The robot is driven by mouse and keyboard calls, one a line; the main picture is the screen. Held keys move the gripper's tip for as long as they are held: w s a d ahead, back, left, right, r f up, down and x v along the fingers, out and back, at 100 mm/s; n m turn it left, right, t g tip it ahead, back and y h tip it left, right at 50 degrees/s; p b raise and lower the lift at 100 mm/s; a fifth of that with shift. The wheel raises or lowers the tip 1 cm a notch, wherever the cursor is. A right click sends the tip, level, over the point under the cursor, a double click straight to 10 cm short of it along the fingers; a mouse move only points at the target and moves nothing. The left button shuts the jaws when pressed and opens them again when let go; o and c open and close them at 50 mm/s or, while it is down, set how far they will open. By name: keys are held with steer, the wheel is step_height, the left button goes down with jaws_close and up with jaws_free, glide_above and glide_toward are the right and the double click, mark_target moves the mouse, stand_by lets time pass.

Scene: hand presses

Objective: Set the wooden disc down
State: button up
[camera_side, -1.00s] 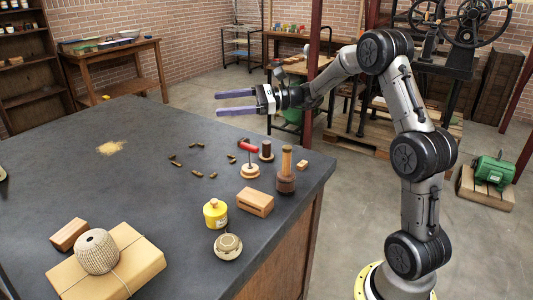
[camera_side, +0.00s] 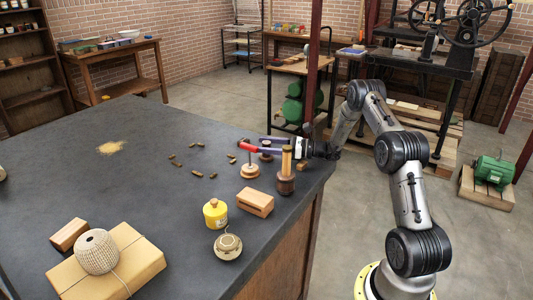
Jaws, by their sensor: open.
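No separate loose wooden disc can be made out. A red-handled tool (camera_side: 250,148) stands on a round, pale wooden base (camera_side: 250,171) near the right end of the dark worktable. A dark spool-like piece (camera_side: 266,155) with a round base stands just behind and right of it, partly hidden by a finger. The red handle overlaps the near fingertip in this view.
A brown wooden-handled tool (camera_side: 286,177) stands close in front of my gripper. A wooden block (camera_side: 256,203), yellow jar (camera_side: 215,213), round container (camera_side: 228,245) and wrapped parcel (camera_side: 130,265) lie nearer. Several small brass pieces (camera_side: 196,173) lie left. The table's left middle is mostly clear.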

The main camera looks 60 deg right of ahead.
steer(key=shift+x, duration=1.5)
jaws_close()
